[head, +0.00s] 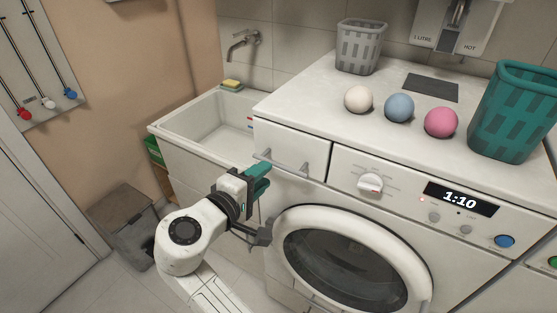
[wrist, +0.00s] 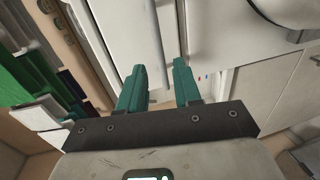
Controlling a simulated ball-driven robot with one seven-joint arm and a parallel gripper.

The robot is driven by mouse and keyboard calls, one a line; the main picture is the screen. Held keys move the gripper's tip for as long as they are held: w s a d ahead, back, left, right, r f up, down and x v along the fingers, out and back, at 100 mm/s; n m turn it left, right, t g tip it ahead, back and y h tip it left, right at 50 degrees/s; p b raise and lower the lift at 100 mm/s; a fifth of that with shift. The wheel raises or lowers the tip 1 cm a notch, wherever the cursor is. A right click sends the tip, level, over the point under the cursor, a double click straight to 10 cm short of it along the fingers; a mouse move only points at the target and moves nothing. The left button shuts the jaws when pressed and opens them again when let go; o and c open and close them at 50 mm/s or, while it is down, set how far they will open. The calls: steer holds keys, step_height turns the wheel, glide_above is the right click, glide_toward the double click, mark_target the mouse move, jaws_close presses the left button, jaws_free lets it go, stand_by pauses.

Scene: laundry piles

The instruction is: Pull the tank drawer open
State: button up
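The tank drawer (head: 290,150) is the white front at the upper left of the washing machine, and it looks shut. Its grey bar handle (head: 283,166) runs across it. My gripper (head: 265,174) has teal fingers and is at the left end of this handle, in front of the drawer. In the wrist view, the two fingers of my gripper (wrist: 162,75) stand apart. A grey bar, which looks like the handle (wrist: 158,42), shows between their tips. I cannot tell whether the fingers touch it. The drawer's inside is hidden.
The washing machine's round door (head: 350,262) is below right of my gripper. A white sink (head: 200,125) stands to the left. On the top are several balls, a grey basket (head: 360,48) and a teal basket (head: 515,112). A grey bin (head: 122,215) stands on the floor.

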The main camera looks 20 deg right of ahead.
mark_target(276, 166)
steer(key=p+x, duration=0.1)
steer(key=x, duration=0.6)
steer(key=shift+s, duration=0.1)
steer(key=shift+c, duration=0.2)
jaws_close()
